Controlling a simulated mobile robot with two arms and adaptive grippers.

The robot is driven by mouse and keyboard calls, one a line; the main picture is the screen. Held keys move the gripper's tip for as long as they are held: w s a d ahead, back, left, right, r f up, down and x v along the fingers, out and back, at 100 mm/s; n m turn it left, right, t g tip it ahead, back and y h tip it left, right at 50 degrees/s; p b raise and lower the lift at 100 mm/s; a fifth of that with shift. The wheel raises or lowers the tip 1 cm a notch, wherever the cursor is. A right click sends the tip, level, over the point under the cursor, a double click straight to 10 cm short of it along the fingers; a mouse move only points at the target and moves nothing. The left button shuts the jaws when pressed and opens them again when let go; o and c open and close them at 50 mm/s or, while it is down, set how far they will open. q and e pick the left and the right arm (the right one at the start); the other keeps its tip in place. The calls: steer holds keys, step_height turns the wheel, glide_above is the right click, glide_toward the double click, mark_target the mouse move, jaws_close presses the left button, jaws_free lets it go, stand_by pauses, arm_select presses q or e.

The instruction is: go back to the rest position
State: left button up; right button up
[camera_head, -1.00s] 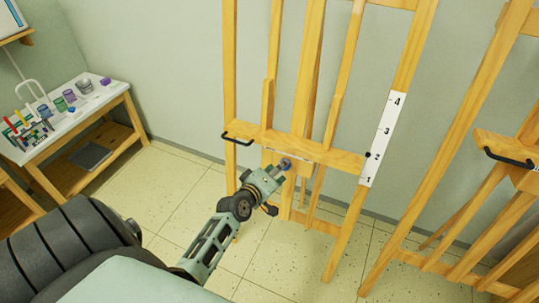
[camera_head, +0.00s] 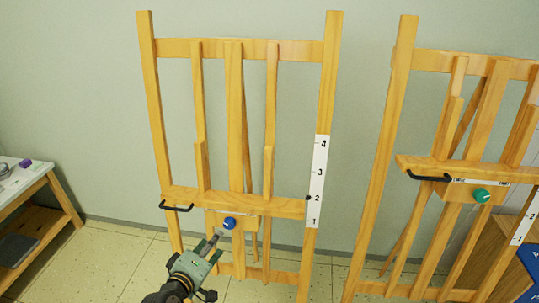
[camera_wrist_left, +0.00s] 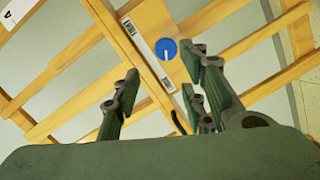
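My left gripper (camera_head: 214,246) reaches up from the bottom of the head view, just below and left of a blue knob (camera_head: 229,223) on the nearer wooden easel (camera_head: 232,110). In the left wrist view, its two dark green fingers (camera_wrist_left: 160,78) are spread apart with nothing between them. The blue knob (camera_wrist_left: 167,51), with a white mark, shows beyond the fingers and apart from them. My right gripper is in neither view.
A second easel (camera_head: 395,130) with a green knob (camera_head: 482,196) stands at right. White number strips (camera_head: 318,182) mark the easels' posts. A table (camera_head: 45,190) stands at far left. Pale tiled floor (camera_head: 115,260) is clear between the table and the nearer easel.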

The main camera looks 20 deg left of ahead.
arm_select(q)
steer(key=s+d+f+m+g+h, duration=0.1)
steer(key=s+d+f+m+g, duration=0.3)
steer(key=f, duration=0.6)
steer(key=s+d+f+m+g, duration=0.15)
steer(key=s+f, duration=0.35)
steer(key=f, duration=0.5)
steer(key=s+d+f+m+g+h, duration=0.15)
steer(key=s+d+f, duration=0.3)
steer(key=f, duration=0.45)
steer(key=s+d+f+m+g, duration=0.1)
steer(key=s+f+m+g, duration=0.2)
steer(key=s, duration=1.1)
steer(key=s+d+f+m+g, duration=0.2)
steer(key=s+f+m, duration=0.5)
steer(key=s+f, duration=0.5)
steer(key=shift+s+g+y, duration=0.45)
steer(key=shift+s+g, duration=0.35)
steer(key=shift+s, duration=0.3)
